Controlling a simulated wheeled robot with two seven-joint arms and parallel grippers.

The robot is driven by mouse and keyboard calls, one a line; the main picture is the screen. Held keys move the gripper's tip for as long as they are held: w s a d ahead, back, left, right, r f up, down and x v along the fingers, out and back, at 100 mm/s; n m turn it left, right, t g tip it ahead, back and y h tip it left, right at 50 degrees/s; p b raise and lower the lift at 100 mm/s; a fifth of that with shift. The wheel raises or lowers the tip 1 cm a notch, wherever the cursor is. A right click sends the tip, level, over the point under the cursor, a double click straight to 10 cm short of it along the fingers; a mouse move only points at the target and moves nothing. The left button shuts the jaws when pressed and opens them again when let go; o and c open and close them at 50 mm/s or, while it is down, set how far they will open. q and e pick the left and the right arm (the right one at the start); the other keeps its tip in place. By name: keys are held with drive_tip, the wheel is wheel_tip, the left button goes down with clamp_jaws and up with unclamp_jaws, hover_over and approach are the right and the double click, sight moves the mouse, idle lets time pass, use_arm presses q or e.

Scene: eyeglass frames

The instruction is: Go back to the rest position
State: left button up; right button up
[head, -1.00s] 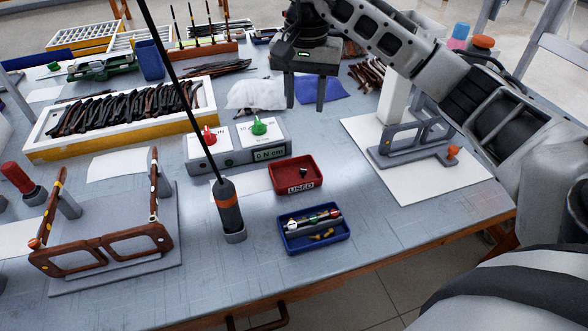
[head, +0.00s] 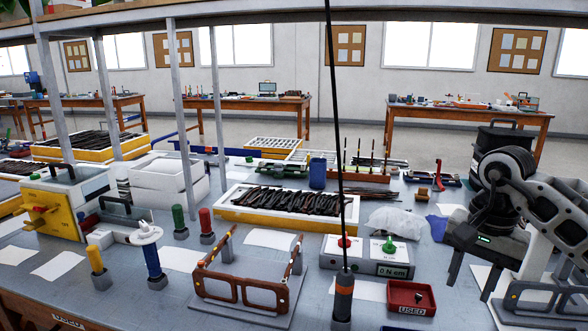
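My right gripper (head: 469,290) hangs with its fingers pointing down, at the right of the bench near the red "USED" tray (head: 410,299). Its two fingers are apart with nothing visible between them. My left gripper is out of view. A brown eyeglass frame (head: 240,290) stands with its temples up on a grey plate at the front middle. A grey frame (head: 545,292) at the right is partly hidden by my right arm.
The control box (head: 365,268) with red and green knobs sits behind the screwdriver. A tray of dark temples (head: 228,215) lies farther back. A blue-handled stand (head: 152,262) and yellow box (head: 40,215) are at left. A blue tray (head: 400,329) is cut off at the bottom edge.

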drive_tip(key=s+a+f+m+g+y, duration=0.1)
drive_tip(key=s+a+f+m+y, duration=0.15)
drive_tip(key=a+y, duration=0.45)
drive_tip(key=s+a+f+m+g+y, duration=0.15)
drive_tip(key=a+f, duration=0.25)
drive_tip(key=a, duration=0.8)
drive_tip(key=s+a+r+m+t+y, duration=0.3)
drive_tip(key=a+r+m+t+y, duration=0.4)
drive_tip(key=m+y, duration=0.5)
drive_tip(key=w+d+f+m+t+h, duration=0.1)
drive_tip(key=d+f+m+t+h, duration=0.35)
drive_tip(key=m, duration=1.05)
drive_tip(key=w+d+f+m+t+h, duration=0.15)
drive_tip(key=f+m+t+h, duration=0.5)
drive_tip(key=m, duration=0.85)
drive_tip(key=s+d+f+m+g+h, duration=0.2)
drive_tip(key=s+f+m+h, duration=0.1)
drive_tip(key=s+f+m, duration=0.3)
drive_tip(key=s+d+f+m+g+h, duration=0.3)
drive_tip(key=s+f+m, duration=0.3)
drive_tip(key=f+m, duration=0.2)
drive_tip(key=shift+s+f+m, duration=0.25)
drive_tip(key=shift+s+m, duration=0.1)
drive_tip(key=shift+m, duration=0.15)
